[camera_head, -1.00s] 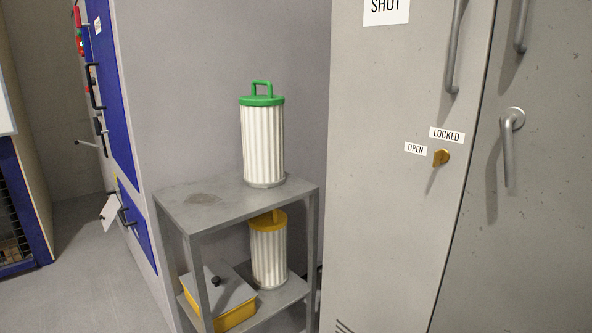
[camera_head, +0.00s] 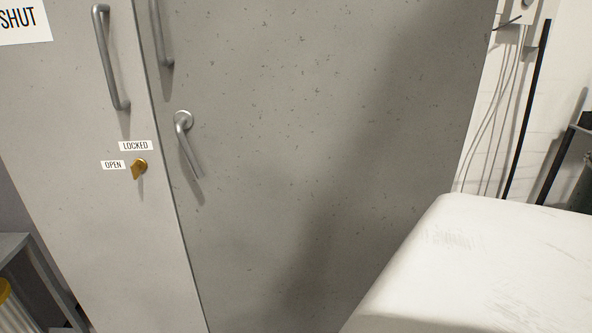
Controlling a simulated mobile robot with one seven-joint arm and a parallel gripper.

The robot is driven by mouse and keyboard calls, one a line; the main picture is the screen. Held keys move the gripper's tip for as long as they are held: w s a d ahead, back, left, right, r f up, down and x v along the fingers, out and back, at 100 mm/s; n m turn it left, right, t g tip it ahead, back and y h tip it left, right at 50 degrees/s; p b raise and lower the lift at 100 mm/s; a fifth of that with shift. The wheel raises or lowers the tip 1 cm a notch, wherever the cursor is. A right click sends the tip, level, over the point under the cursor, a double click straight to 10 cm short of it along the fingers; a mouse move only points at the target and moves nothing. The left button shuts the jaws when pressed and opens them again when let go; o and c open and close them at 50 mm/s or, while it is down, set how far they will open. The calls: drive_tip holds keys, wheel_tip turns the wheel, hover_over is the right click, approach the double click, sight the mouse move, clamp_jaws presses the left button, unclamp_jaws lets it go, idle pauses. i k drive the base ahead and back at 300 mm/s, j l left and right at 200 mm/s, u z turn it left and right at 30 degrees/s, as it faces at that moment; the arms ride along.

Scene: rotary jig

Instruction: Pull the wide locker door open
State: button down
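The wide locker door (camera_head: 320,110) is a grey speckled panel filling the middle of the head view, and it looks shut. A vertical bar handle (camera_head: 162,35) runs along its upper left edge. Below that, a lever handle (camera_head: 187,140) on a round plate hangs down, slanting slightly to the right. The narrow door (camera_head: 80,210) on the left has its own bar handle (camera_head: 110,60). It also carries a brass key or knob (camera_head: 139,168) beside labels reading LOCKED (camera_head: 135,146) and OPEN (camera_head: 113,165). My gripper is not in view.
A large white rounded block (camera_head: 480,265) fills the lower right, in front of the locker. A grey shelf (camera_head: 30,270) stands at the lower left. Cables (camera_head: 492,120) and a black post (camera_head: 525,110) are against the white wall at right.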

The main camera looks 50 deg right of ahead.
sight(320, 133)
drive_tip(key=z, duration=1.55)
